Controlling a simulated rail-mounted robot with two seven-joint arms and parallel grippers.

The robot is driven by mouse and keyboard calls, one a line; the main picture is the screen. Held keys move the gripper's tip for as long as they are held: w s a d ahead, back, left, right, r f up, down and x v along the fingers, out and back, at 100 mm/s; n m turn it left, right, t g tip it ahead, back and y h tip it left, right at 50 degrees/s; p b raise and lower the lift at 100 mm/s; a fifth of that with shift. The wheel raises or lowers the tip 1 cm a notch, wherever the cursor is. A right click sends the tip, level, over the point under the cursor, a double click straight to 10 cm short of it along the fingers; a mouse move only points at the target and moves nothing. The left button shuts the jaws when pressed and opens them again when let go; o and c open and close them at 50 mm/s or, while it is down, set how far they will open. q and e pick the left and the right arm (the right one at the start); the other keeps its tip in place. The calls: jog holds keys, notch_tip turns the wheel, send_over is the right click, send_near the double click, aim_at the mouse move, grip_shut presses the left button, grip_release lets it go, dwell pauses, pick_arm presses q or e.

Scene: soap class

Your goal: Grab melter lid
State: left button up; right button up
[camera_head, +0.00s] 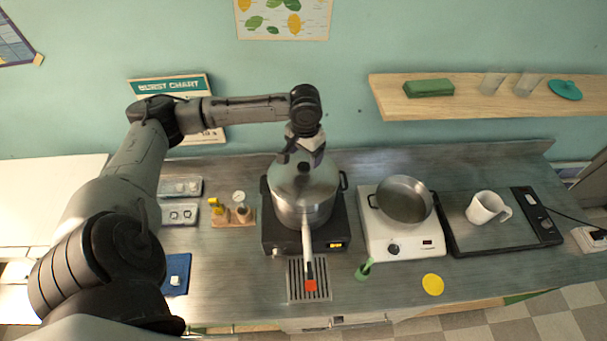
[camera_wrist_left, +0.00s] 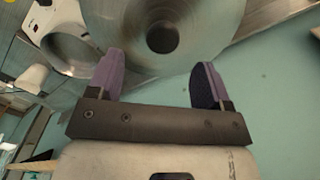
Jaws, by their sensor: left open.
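The melter (camera_head: 300,214) is a metal pot with a long front handle, standing on a black hot plate (camera_head: 333,233). Its shiny domed lid (camera_head: 318,185) is on top. My left gripper (camera_head: 301,158) is over the lid, partly hiding its top. In the left wrist view the lid (camera_wrist_left: 205,30) lies just beyond my open, empty fingers (camera_wrist_left: 158,78), with a dark round knob (camera_wrist_left: 162,38) between their lines. The fingers do not appear to hold the knob; the exact gap to it is unclear. My right gripper is not in view.
A white hot plate (camera_head: 375,232) with an open pan (camera_head: 404,199) stands right of the melter. A white jug (camera_head: 487,207) is farther right. A wooden shelf (camera_head: 490,95) is on the back wall.

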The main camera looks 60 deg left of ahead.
aim_at(303, 166)
pick_arm(q)
jog(key=shift+s+a+f+p, duration=0.1)
jog(key=shift+f+p, duration=0.2)
jog(key=shift+f, duration=1.2)
jog(key=shift+s+f+p, duration=0.1)
jog(key=shift+f+p, duration=0.2)
jog(key=shift+f, duration=1.15)
jog(key=c, duration=1.2)
